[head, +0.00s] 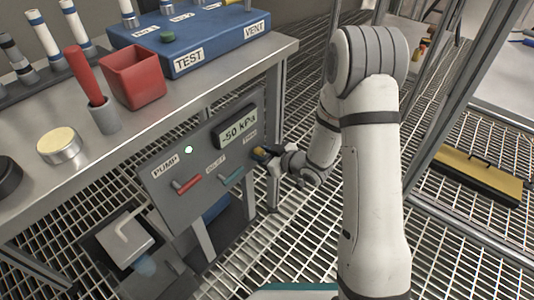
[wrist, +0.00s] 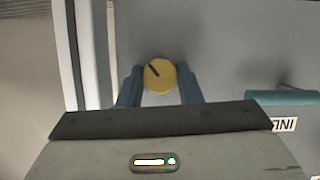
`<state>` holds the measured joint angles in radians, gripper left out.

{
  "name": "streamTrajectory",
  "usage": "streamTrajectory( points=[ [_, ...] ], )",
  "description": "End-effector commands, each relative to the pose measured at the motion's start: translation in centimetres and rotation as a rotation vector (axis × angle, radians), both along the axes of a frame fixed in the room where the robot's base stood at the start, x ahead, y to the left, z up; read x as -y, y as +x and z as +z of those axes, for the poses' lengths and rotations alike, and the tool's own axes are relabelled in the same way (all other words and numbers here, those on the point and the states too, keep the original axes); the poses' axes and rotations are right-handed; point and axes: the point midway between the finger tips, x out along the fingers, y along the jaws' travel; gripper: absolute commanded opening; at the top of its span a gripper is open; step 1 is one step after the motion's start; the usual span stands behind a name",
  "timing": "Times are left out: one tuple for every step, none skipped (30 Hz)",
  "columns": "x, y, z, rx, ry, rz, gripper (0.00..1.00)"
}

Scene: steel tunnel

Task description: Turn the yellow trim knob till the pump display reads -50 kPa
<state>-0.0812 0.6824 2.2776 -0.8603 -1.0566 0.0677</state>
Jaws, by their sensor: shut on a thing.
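The yellow trim knob (wrist: 159,75) sits on the grey pump panel (head: 180,215), at its right side under the display. In the wrist view its dark pointer line slants toward the upper left. My gripper (wrist: 160,88) is around the knob, with one blue finger on each side, shut on it. In the head view my gripper (head: 262,156) reaches the panel from the right and partly hides the knob. The pump display (head: 236,126) reads -50 kPa.
Grating floor lies around.

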Motion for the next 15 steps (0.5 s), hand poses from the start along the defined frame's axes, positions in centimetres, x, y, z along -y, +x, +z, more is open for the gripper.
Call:
streamTrajectory(
  points=[
    [-0.06,-0.08,0.29,-0.017,0.011,0.002,0.09],
    [-0.06,-0.08,0.31,-0.027,0.018,0.004,0.09],
    [-0.08,-0.08,0.3,-0.038,0.028,0.004,0.09],
    [-0.09,-0.08,0.24,-0.044,0.033,0.004,0.09],
    [-0.09,-0.09,0.16,-0.048,0.036,0.004,0.09],
    [-0.11,-0.11,0.05,-0.05,0.037,0.004,0.09],
    [-0.11,-0.12,0.0,-0.049,0.038,0.004,0.09],
    [-0.12,-0.12,-0.01,-0.049,0.038,0.004,0.09],
    [-0.12,-0.12,-0.01,-0.049,0.038,0.005,0.09],
    [-0.13,-0.13,-0.01,-0.049,0.038,0.005,0.09],
    [-0.13,-0.13,-0.01,-0.049,0.038,0.005,0.09],
    [-0.14,-0.13,-0.02,-0.049,0.038,0.005,0.33],
    [-0.14,-0.13,-0.02,-0.049,0.038,0.005,0.35],
    [-0.14,-0.12,-0.02,-0.049,0.038,0.005,0.38],
    [-0.13,-0.11,-0.01,-0.049,0.038,0.005,0.41]
  ],
)
